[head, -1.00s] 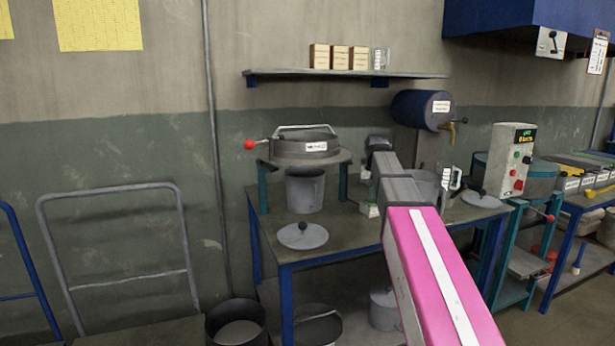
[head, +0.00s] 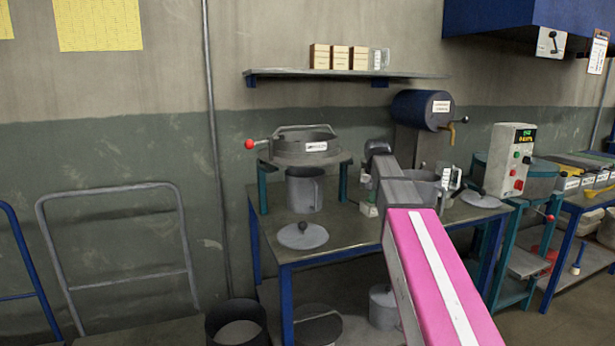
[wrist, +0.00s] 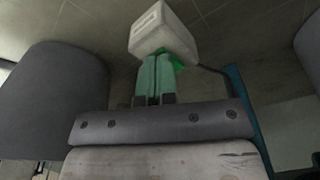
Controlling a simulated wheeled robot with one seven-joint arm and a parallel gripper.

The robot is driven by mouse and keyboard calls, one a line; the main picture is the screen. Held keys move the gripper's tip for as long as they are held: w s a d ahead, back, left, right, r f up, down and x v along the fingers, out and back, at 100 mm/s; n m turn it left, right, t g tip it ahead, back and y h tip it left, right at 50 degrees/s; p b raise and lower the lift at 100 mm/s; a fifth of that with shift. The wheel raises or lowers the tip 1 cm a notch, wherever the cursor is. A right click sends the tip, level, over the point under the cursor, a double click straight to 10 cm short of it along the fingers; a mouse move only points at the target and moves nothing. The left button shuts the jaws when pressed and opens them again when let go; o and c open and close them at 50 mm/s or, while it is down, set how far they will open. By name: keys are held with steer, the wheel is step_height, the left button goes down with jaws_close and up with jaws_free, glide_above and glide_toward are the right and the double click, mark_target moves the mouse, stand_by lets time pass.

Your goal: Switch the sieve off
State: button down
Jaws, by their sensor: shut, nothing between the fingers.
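The sieve (head: 304,147) is a round grey pan with a raised handle and a white label. It sits on a teal-legged stand on the workbench, with a grey pot (head: 304,190) below. A small white box (head: 368,210) with a little green on it stands on the bench right of the sieve; it also shows in the wrist view (wrist: 160,28). My gripper (wrist: 155,80) has green fingers, closed together and empty, pointing at the box. Their tips overlap its lower edge, and I cannot tell whether they touch. A green part shows beside the tips. In the head view my wrist hides the gripper.
A grey lid (head: 303,236) lies on the bench (head: 345,240) in front. A blue drum (head: 422,109) with a tap stands behind my arm. A control box (head: 510,160) with a lit display is at right. A large grey cylinder (wrist: 55,100) is close at left in the wrist view.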

stand_by(0.3)
steer(key=shift+r, duration=3.45)
steer(key=shift+s, duration=0.1)
